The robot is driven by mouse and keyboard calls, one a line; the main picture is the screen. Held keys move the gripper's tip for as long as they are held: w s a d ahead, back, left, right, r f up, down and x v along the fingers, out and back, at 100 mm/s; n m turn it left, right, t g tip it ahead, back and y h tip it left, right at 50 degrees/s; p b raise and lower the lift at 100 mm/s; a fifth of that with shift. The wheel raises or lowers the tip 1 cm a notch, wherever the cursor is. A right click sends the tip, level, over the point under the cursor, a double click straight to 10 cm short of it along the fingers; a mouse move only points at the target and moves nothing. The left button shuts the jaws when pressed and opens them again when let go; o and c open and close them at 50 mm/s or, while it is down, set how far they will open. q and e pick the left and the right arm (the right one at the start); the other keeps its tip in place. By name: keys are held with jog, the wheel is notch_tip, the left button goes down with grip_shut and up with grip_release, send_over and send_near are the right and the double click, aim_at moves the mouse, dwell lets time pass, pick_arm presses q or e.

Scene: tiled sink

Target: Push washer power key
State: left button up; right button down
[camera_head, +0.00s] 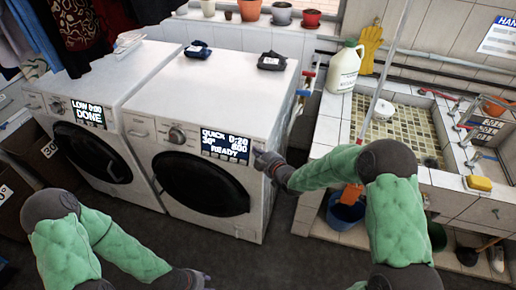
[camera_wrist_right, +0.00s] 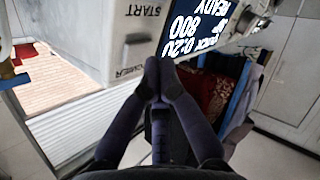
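The white washer (camera_head: 220,95) stands right of a similar machine; its display (camera_head: 224,145) reads QUICK 0:20, 800, READY. In the right wrist view its panel (camera_wrist_right: 105,30) shows upside down, with START and POWER lettering and a dark key (camera_wrist_right: 137,38) between them. I cannot tell which label belongs to that key. My right gripper (camera_head: 262,158) is at the right end of the washer's front panel. Its fingertips (camera_wrist_right: 158,68) meet with nothing between them, close to the POWER lettering; contact is unclear. My left gripper (camera_head: 195,279) is low at the bottom edge, its fingers too small to judge.
The left machine (camera_head: 130,80) reads LOW 0:00 DONE. A tiled sink (camera_head: 400,125) with a white jug (camera_head: 343,70) stands at the right. Dark small items (camera_head: 271,61) lie on the washer top. The floor (camera_head: 215,240) in front is clear.

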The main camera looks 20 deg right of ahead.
dwell(0.3)
jog(key=shift+w+d+f+b, duration=0.15)
jog(key=shift+w+d+b, duration=0.15)
jog(key=shift+b, duration=0.25)
jog(key=shift+w, duration=0.15)
jog(key=shift+a, duration=0.1)
dwell(0.3)
jog(key=shift+s+a, duration=0.25)
jog(key=shift+s, duration=0.2)
jog(key=s+a+r, duration=0.2)
jog(key=s+a, duration=0.1)
jog(key=s, duration=0.1)
jog(key=shift+s+r, duration=0.15)
jog(key=shift+s, duration=0.2)
